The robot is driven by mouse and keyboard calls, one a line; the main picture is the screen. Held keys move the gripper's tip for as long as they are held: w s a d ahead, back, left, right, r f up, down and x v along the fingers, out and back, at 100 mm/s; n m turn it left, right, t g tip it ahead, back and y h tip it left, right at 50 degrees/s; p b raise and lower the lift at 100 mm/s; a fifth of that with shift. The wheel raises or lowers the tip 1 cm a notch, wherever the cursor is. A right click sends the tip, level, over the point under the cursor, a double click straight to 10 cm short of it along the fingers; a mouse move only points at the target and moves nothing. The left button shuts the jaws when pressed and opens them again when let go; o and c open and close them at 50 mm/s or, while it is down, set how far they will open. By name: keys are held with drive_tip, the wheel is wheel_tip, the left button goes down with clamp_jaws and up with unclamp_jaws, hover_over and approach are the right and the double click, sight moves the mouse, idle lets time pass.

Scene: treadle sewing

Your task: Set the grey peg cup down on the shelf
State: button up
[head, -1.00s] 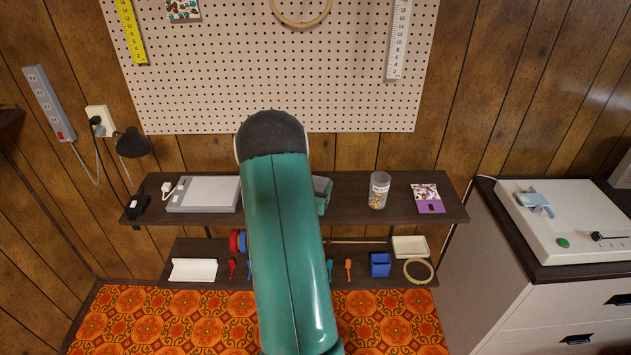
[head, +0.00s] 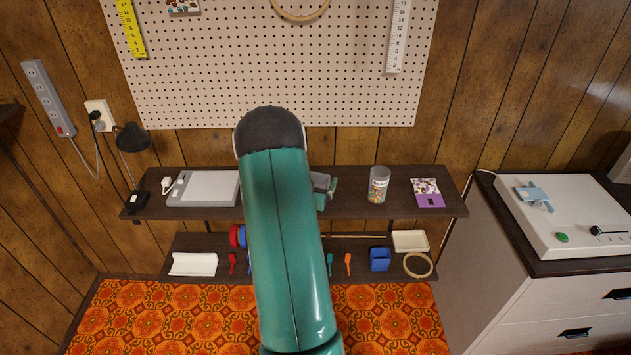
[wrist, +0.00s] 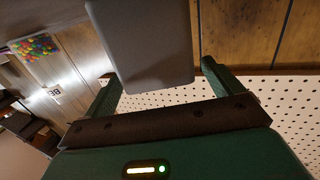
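The grey peg cup (wrist: 145,45) fills the top middle of the wrist view, with its near end between my fingers. My gripper (wrist: 162,78) has its two green fingers spread on either side of it. A narrow gap shows between the cup and the right finger; the left finger looks close to its edge. In the head view, my arm hides most of the gripper, but a bit of the grey cup (head: 320,180) shows at the arm's right, at the upper shelf (head: 348,202). Whether the cup's base touches the shelf is hidden.
A jar of coloured pieces (head: 379,185) and a purple-and-white packet (head: 427,194) stand right of the cup. A flat grey box (head: 205,188) lies to the left. Pegboard (head: 350,100) rises behind. Bare shelf shows between the cup and the jar.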

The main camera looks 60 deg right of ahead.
drive_tip(key=shift+a, duration=0.1)
drive_tip(key=s+a, duration=0.2)
drive_tip(key=a, duration=1.1)
drive_tip(key=shift+a+r, duration=0.2)
drive_tip(key=shift+r, duration=0.1)
